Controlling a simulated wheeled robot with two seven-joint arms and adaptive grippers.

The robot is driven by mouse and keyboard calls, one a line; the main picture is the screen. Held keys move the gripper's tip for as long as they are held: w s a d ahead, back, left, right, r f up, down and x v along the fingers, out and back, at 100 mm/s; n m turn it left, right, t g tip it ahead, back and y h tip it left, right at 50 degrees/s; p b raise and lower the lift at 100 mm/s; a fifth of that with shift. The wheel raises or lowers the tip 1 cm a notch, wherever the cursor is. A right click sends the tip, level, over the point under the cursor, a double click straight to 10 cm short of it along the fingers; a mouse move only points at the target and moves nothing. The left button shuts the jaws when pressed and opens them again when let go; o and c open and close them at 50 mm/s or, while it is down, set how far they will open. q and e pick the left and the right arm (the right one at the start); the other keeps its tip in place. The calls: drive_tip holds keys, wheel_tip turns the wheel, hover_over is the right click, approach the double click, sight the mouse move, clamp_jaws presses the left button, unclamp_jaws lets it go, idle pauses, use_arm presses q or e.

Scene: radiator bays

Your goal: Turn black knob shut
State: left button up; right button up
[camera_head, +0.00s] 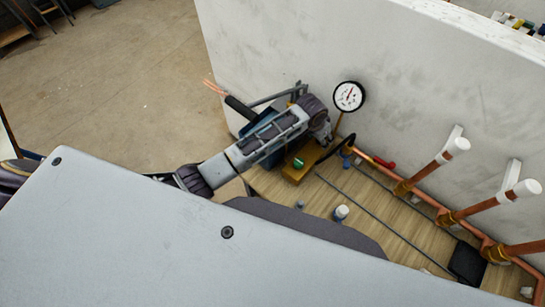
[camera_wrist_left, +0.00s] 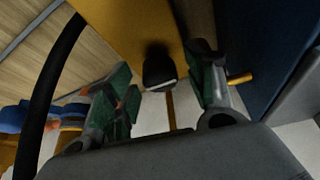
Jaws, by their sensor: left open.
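The black knob (camera_wrist_left: 158,70) shows in the left wrist view against an ochre block (camera_wrist_left: 125,25). My left gripper (camera_wrist_left: 165,78) is open, with its green-padded fingers on either side of the knob and visible gaps to it. In the head view my left gripper (camera_head: 326,134) is beside the wall, below the gauge, at the far end of the ochre block (camera_head: 303,167). The arm and gripper hide the knob there. My right gripper is not in view.
A round gauge (camera_head: 349,96) stands close behind the gripper. A red handle (camera_head: 384,162) and copper pipes (camera_head: 430,170) lie to the right. A black hose (camera_wrist_left: 50,80) curves beside the fingers. A blue surface (camera_wrist_left: 252,40) is close on the right. Black rods cross the wooden board (camera_head: 375,215).

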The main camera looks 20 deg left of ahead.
use_arm(q)
drive_tip(key=shift+n+y, duration=0.3)
drive_tip(key=shift+n, duration=0.4)
drive_tip(key=shift+s+d+n+t+y, duration=0.15)
drive_tip(key=shift+n+y, duration=0.15)
drive_tip(key=shift+n, duration=0.6)
drive_tip(key=shift+w+n+t+y, duration=0.15)
drive_tip(key=shift+n+y, duration=0.15)
drive_tip(key=shift+n, duration=0.6)
drive_tip(key=shift+s+d+n+y, duration=0.1)
drive_tip(key=shift+n+y, duration=0.7)
drive_tip(key=shift+n, duration=1.3)
drive_tip(key=shift+d+n+y, duration=0.1)
drive_tip(key=shift+n+y, duration=0.7)
drive_tip(key=shift+n, duration=1.3)
drive_tip(key=shift+d+n+g+y, duration=0.1)
drive_tip(key=shift+n+g+y, duration=0.25)
drive_tip(key=shift+n, duration=0.75)
drive_tip(key=shift+n+g+y, duration=0.35)
drive_tip(key=shift+n, duration=0.75)
drive_tip(key=v, duration=1.3)
drive_tip(key=shift+d+r, duration=0.2)
drive_tip(key=shift+r, duration=0.2)
